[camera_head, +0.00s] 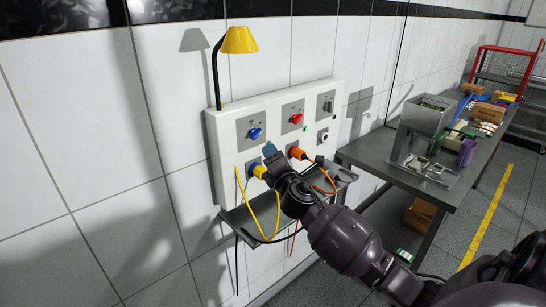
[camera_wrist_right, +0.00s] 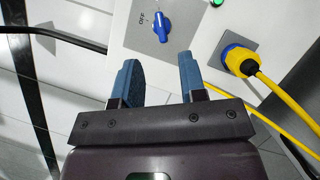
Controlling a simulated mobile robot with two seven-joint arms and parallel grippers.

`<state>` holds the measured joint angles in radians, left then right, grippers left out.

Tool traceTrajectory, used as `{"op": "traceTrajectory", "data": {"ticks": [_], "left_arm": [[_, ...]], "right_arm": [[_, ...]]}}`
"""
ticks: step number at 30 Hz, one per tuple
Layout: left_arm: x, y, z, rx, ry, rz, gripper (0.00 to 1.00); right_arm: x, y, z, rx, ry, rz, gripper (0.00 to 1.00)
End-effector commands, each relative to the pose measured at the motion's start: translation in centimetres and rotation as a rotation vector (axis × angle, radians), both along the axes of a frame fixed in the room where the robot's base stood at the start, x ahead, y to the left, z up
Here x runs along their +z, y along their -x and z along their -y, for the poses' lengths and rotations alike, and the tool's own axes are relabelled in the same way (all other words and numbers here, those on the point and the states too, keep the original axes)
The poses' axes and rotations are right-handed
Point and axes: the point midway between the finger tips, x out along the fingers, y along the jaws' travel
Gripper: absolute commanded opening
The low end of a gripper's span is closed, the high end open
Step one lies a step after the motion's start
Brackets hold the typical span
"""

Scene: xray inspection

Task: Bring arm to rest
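My right gripper (camera_head: 270,151) is in front of the white wall panel (camera_head: 229,134), over its lower sockets. In the right wrist view its two blue fingers (camera_wrist_right: 158,80) stand apart with nothing between them. A blue rotary switch (camera_wrist_right: 161,26) on the panel shows beyond the fingertips. A yellow plug with a blue collar (camera_wrist_right: 240,61) sits in a socket beside the fingers, apart from them. In the head view my right arm reaches in from the lower right. My left gripper is in neither view.
An orange plug (camera_head: 296,153) and a red switch (camera_head: 296,118) are on the panel. A yellow lamp (camera_head: 239,40) stands above it. A narrow grey shelf (camera_head: 236,214) with hanging cables is below. A metal table (camera_head: 446,190) with parts stands at the right. The left wall is clear.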

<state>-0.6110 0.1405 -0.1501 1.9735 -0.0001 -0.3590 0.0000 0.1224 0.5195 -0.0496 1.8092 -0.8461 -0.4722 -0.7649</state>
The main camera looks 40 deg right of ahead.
Motion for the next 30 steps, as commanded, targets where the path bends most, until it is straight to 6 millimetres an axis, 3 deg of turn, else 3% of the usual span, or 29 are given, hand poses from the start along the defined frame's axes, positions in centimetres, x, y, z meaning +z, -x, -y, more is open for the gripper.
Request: {"op": "traceTrajectory", "data": {"ticks": [14, 17, 21, 25, 30], "left_arm": [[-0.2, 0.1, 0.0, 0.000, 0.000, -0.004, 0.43], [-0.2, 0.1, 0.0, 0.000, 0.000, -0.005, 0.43], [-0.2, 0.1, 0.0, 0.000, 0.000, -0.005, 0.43], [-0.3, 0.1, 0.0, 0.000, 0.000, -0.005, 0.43], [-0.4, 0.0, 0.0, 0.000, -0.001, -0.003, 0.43]], "right_arm": [[0.0, 0.0, 0.0, 0.009, -0.038, 0.011, 0.38], [-0.1, -0.1, -0.3, 0.045, -0.151, 0.030, 0.38], [-0.4, -0.2, -2.0, 0.146, -0.444, 0.059, 0.38], [-3.4, 1.1, -4.2, 0.219, -0.754, 0.037, 0.38], [-9.8, 5.0, -7.3, 0.246, -1.173, -0.029, 0.38]]}}
